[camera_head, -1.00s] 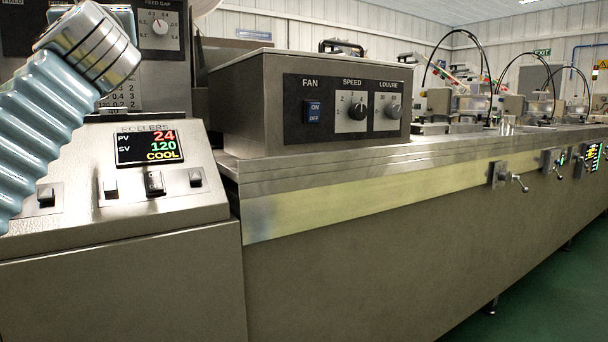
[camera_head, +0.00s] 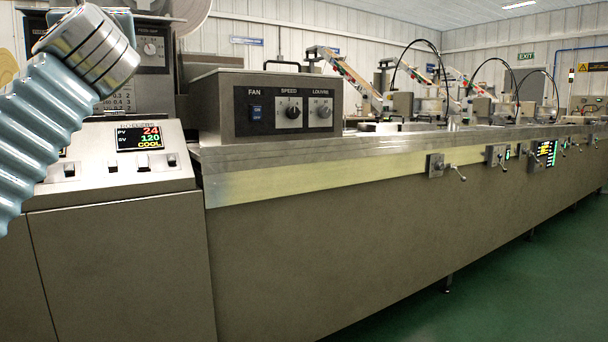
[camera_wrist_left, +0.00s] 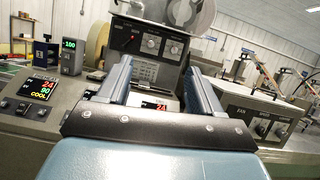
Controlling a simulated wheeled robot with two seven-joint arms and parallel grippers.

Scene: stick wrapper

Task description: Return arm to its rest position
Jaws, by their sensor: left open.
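My left arm (camera_head: 45,125), with a pale blue ribbed sleeve and a silver ringed cuff, rises from the left edge in the head view. It hides part of the control panel behind it. My left gripper (camera_wrist_left: 158,70) shows in the left wrist view, its two blue fingers spread apart. Nothing is held between them, and machine panels show beyond the gap. The gripper's fingers do not show in the head view. My right arm and right gripper are in neither view.
A long steel machine (camera_head: 330,230) runs across to the right. A roller panel (camera_head: 139,138) reads 24, 120 and COOL. A fan control box (camera_head: 215,105) stands on the machine top. Small crank handles (camera_head: 437,166) stick out from its front. Green floor (camera_head: 520,290) is clear at the lower right.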

